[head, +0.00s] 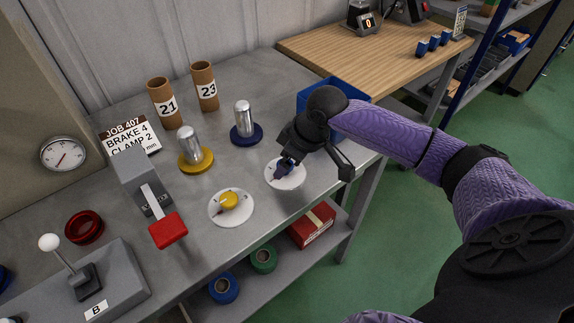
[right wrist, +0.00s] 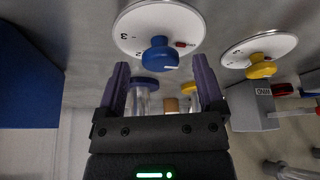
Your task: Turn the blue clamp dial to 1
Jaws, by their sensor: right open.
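The blue clamp dial is a blue knob (right wrist: 160,56) on a round white plate (right wrist: 133,22) with numbers and a small red mark. In the head view its white plate (head: 291,183) lies on the grey bench, with the knob largely hidden by my right gripper (head: 284,168). In the right wrist view my right gripper (right wrist: 160,68) is open, with one purple finger on each side of the blue knob and a gap to both. A white line shows on the knob; I cannot tell which number it points to. My left gripper is not in view.
A yellow knob (head: 229,200) on a white plate stands to the left. Behind are metal cylinders on yellow (head: 196,162) and blue (head: 246,135) bases. A blue bin (head: 348,121) is close behind my right gripper. A red-handled lever (head: 168,230) and job sign (head: 130,136) stand left.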

